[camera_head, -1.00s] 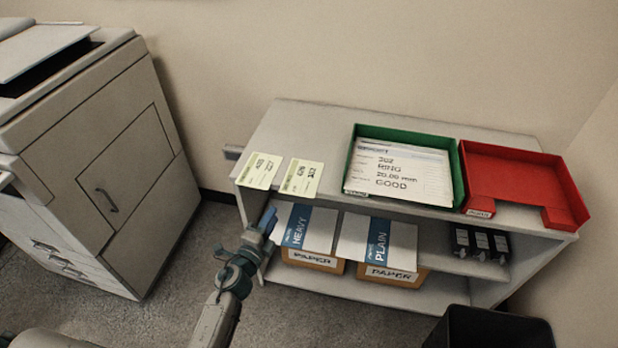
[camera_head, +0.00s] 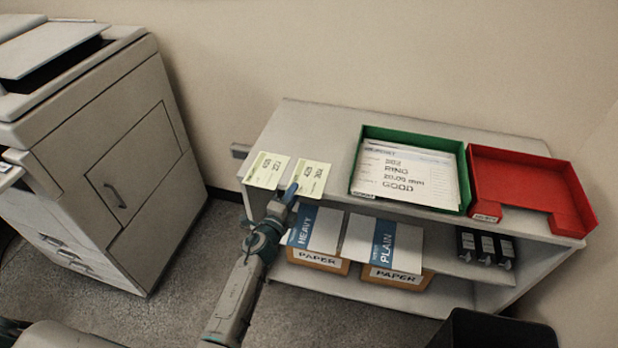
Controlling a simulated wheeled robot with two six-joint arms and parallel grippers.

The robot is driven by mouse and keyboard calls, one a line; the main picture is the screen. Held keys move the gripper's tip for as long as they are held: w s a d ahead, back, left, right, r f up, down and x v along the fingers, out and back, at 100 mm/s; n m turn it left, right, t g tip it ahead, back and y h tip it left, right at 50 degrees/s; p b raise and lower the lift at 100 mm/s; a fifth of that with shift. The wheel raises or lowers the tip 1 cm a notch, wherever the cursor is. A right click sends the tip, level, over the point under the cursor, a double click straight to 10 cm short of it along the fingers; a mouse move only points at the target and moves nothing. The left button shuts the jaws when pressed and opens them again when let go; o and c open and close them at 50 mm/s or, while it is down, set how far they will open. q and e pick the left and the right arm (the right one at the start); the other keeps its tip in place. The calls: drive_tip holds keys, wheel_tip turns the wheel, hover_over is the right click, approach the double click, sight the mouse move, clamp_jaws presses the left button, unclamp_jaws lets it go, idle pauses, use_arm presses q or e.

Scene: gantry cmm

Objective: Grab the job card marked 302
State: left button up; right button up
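Two pale yellow-green job cards lie side by side on the top of a low grey shelf (camera_head: 330,130), at its left end. The left card (camera_head: 266,170) and the right card (camera_head: 312,177) both carry small print. Their numbers are too blurred to read surely, though the right one may read 302. My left gripper (camera_head: 289,194) is at the shelf's front edge, with a blue fingertip at the lower left corner of the right card. I cannot tell whether it touches the card or how far its fingers are apart. My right gripper is not in view.
A green tray (camera_head: 464,180) holding a printed sheet and an empty red tray (camera_head: 530,178) stand right of the cards. Paper packs (camera_head: 385,243) and dark cartridges (camera_head: 485,247) sit on the lower shelf. A copier (camera_head: 130,190) stands left; a black bin (camera_head: 490,330) is in front.

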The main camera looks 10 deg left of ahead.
use_arm(q)
clamp_jaws()
drive_tip(key=shift+r, duration=0.1)
